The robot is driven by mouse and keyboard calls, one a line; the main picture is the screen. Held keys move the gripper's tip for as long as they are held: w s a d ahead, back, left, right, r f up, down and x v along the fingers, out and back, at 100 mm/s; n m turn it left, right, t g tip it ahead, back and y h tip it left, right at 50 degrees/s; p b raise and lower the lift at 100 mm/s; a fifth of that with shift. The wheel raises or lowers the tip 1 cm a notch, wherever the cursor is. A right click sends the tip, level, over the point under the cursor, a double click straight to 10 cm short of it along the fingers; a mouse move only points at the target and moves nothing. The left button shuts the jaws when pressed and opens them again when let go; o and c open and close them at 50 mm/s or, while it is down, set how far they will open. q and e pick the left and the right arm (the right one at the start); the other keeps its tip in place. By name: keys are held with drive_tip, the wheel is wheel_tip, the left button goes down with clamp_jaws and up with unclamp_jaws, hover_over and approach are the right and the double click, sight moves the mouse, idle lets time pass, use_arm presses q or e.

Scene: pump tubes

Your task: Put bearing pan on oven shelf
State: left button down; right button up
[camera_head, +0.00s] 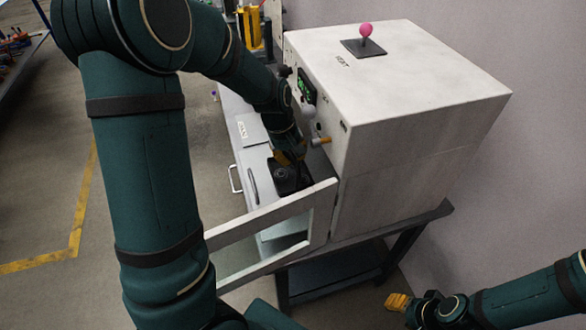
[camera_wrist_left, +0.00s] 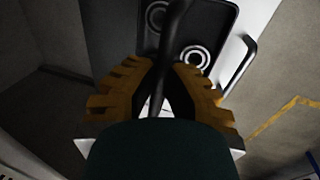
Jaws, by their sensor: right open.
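The bearing pan (camera_head: 284,176) is dark and lies low in front of the oven, beside its open door, partly hidden by my left gripper. In the left wrist view the pan (camera_wrist_left: 218,24) shows pale ring-shaped bearings (camera_wrist_left: 195,57) and a dark handle (camera_wrist_left: 176,20). My left gripper (camera_head: 290,156) points down at the pan; in the wrist view its brown fingers (camera_wrist_left: 163,66) close on the handle from both sides. The white oven (camera_head: 400,110) stands on a dark stand; its inside shelf is hidden. My right gripper (camera_head: 397,302) is open and empty at the lower right.
The oven door (camera_head: 270,214) swings out toward the lower left, close to my left arm. A pale bench (camera_head: 238,115) with a handle runs along the oven's left side. A pink knob (camera_head: 366,30) tops the oven. The floor at the left is open.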

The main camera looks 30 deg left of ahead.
sight(295, 174)
use_arm(q)
drive_tip(key=x, duration=0.1)
drive_tip(key=b+x, duration=0.1)
drive_tip(key=x, duration=0.2)
drive_tip(key=shift+s+a+f, duration=0.3)
drive_tip(key=shift+s+f, duration=0.05)
drive_tip(key=shift+s, duration=0.05)
drive_tip(key=shift+w+d+f, duration=0.15)
drive_tip(key=shift+w+f, duration=0.05)
drive_tip(key=shift+f+b, duration=0.1)
drive_tip(key=shift+b, duration=0.2)
drive_tip(key=c, duration=1.1)
unclamp_jaws()
drive_tip(key=shift+c, duration=0.2)
drive_tip(key=p+v, duration=0.3)
drive_tip(key=v, duration=0.9)
